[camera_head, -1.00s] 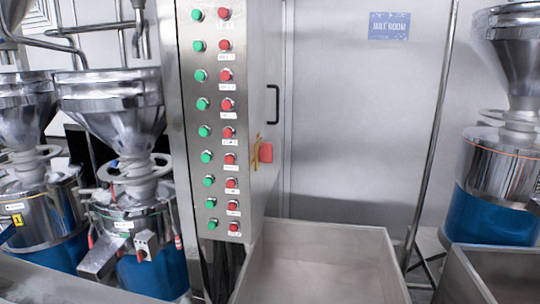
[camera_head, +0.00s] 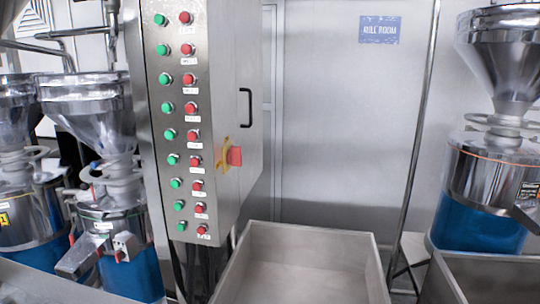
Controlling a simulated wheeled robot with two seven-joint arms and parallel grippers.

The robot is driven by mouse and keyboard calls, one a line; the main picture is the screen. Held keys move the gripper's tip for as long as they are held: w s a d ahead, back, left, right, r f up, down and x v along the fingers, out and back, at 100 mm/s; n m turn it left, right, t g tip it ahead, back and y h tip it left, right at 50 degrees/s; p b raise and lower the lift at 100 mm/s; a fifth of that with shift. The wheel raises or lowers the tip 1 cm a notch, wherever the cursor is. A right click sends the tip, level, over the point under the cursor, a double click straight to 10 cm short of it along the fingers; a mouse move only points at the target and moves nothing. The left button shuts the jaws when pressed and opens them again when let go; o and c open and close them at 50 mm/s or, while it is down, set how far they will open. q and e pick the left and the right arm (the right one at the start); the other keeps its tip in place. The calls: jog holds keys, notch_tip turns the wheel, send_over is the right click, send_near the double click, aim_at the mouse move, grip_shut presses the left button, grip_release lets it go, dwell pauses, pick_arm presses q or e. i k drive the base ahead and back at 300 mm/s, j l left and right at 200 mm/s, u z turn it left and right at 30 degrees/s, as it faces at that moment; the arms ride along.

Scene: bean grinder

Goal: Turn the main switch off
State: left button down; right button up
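The main switch (camera_head: 231,156) is a red handle on a yellow plate. It sits on the right-hand side face of a tall steel control cabinet (camera_head: 212,60), below a black door handle (camera_head: 246,108). The red handle sticks out from the plate; its exact angle is hard to tell at this size. The cabinet's front panel carries a column of green buttons (camera_head: 168,107) and a column of red buttons (camera_head: 190,108). Neither of my grippers is in view.
A steel bin (camera_head: 300,236) stands open below and right of the cabinet. Grinders with funnel hoppers stand at left (camera_head: 88,112) and right (camera_head: 508,62). A thin steel pole (camera_head: 418,140) rises before the back wall, which bears a blue sign (camera_head: 380,30).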

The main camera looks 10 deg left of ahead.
aim_at(234, 154)
jog(key=l+u, duration=0.25)
jog(key=u, duration=0.15)
jog(key=l+u, duration=0.6)
jog(key=u, duration=0.15)
